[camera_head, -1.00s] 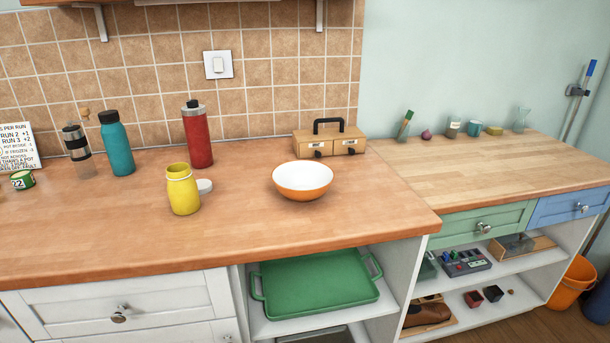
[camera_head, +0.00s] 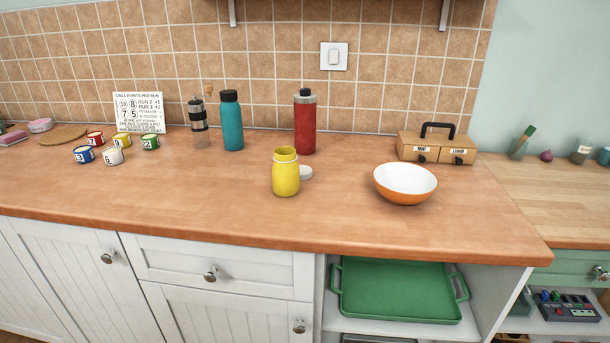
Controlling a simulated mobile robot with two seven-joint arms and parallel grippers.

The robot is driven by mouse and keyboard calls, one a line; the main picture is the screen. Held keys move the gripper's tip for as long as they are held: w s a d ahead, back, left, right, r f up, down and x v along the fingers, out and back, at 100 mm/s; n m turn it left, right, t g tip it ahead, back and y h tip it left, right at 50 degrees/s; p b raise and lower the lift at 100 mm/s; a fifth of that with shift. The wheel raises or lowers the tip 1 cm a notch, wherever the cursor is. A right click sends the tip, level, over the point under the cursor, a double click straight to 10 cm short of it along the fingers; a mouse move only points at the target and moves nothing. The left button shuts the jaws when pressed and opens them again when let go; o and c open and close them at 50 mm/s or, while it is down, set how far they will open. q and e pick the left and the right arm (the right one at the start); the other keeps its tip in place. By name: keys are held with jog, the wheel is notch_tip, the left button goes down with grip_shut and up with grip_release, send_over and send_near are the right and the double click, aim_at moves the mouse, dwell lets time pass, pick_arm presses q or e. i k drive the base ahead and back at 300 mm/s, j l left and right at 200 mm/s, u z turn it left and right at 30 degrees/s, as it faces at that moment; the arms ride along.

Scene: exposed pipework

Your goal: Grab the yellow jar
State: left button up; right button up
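The yellow jar (camera_head: 286,178) stands upright and open-topped on the wooden counter (camera_head: 190,205), near the middle of the head view. Neither of my grippers shows in the head view.
A red bottle (camera_head: 304,125), a teal bottle (camera_head: 231,122) and a grinder (camera_head: 199,124) stand behind the jar. An orange bowl (camera_head: 405,187) and a wooden drawer box (camera_head: 437,147) are to the right. Several small numbered tins (camera_head: 113,156) are at left. The counter before the jar is clear.

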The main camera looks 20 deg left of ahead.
aim_at(285, 168)
jog(key=i+l+u, duration=0.2)
jog(key=l, duration=0.25)
jog(key=l+u, duration=0.2)
jog(key=l, duration=0.2)
jog(key=i+l+u, duration=0.1)
jog(key=l+u, duration=0.15)
jog(key=l, duration=0.25)
